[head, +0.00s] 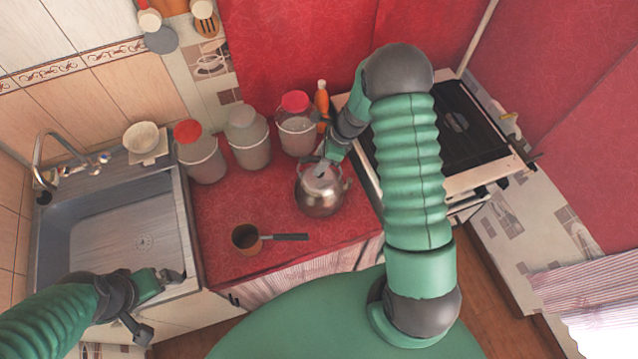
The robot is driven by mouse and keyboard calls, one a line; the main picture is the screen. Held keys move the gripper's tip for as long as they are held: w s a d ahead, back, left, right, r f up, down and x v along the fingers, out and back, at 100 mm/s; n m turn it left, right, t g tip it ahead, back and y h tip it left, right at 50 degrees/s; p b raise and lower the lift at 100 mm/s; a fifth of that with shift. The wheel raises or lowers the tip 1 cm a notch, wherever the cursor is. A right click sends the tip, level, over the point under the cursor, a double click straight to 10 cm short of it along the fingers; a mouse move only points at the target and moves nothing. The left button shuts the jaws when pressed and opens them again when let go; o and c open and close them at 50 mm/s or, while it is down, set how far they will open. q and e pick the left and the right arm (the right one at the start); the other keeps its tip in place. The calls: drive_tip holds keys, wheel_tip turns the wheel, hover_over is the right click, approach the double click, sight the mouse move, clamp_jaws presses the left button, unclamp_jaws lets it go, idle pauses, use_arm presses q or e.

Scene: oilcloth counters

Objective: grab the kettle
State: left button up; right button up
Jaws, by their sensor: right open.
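A silver metal kettle (318,197) stands upright on the red oilcloth counter (222,218), between the sink and the stove. My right gripper (334,152) is open just above and behind the kettle, close to its top. Whether it touches the kettle's handle cannot be told, as the gripper partly covers that area. My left gripper (160,300) is low at the left, in front of the sink's front edge and away from the kettle. Its jaw opening is not clear to see.
Several jars stand behind the kettle, one with a red lid (295,102), beside an orange bottle (322,100). A small pot (247,238) with a dark handle lies front left of the kettle. The sink (130,235) is left, the stove (460,125) right.

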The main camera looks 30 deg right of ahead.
drive_tip(key=x, duration=0.2)
drive_tip(key=shift+a+f, duration=0.1)
drive_tip(key=shift+f, duration=0.2)
drive_tip(key=shift+w+f, duration=0.1)
drive_tip(key=shift+f, duration=0.15)
drive_tip(key=shift+w+d+f, duration=0.15)
drive_tip(key=shift+d, duration=0.1)
drive_tip(key=shift+a, duration=0.1)
drive_tip(key=c, duration=1)
clamp_jaws()
